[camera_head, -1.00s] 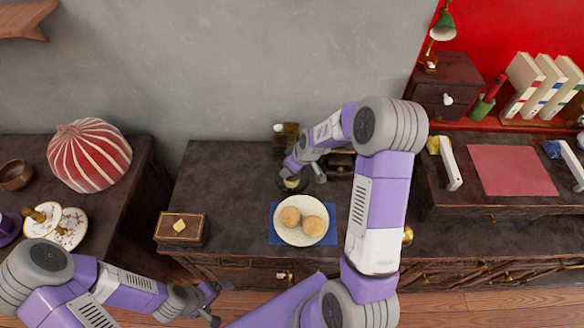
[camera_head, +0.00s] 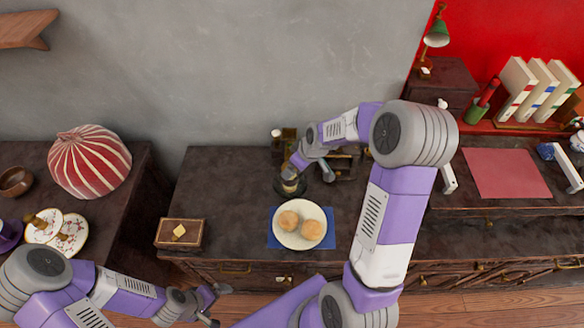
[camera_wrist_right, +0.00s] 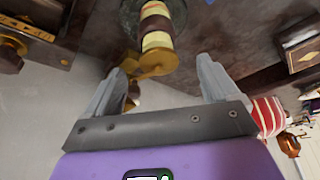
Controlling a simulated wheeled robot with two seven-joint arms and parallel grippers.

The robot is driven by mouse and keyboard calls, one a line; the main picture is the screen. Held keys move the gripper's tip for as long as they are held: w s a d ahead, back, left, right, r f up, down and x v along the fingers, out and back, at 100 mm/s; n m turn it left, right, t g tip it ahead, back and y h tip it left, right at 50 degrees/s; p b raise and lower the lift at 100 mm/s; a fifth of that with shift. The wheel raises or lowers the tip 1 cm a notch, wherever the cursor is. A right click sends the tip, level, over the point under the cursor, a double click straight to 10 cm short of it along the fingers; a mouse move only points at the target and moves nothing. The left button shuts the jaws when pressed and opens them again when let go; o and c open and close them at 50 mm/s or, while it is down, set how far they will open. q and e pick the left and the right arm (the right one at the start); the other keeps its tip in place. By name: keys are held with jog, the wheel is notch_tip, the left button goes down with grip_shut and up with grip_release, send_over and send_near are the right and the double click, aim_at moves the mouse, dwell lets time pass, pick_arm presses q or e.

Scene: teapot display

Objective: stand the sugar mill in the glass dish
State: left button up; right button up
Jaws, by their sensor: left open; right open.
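The sugar mill (camera_wrist_right: 155,25), with cream and brown bands and a gold top, shows in the right wrist view. It stands upright in the dark round glass dish (camera_wrist_right: 180,14). In the head view the mill (camera_head: 289,181) and the dish rim (camera_head: 279,190) are small, at the back of the middle counter. My right gripper (camera_wrist_right: 160,68) is open; in the right wrist view the mill's gold top shows between its fingertips, and no finger clearly touches it. My left gripper (camera_head: 217,305) is open and empty, low in front of the counter.
A plate with two buns (camera_head: 300,238) lies on a blue mat in front of the dish. Dark boxes and a bottle (camera_head: 276,138) stand behind it. A wooden box (camera_head: 180,233) is at the counter's left. The counter between box and dish is clear.

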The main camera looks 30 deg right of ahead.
pick_arm(q)
jog(key=shift+r+p, duration=0.3)
jog(key=shift+r, duration=0.2)
pick_arm(e)
jog(key=shift+v, duration=2.4)
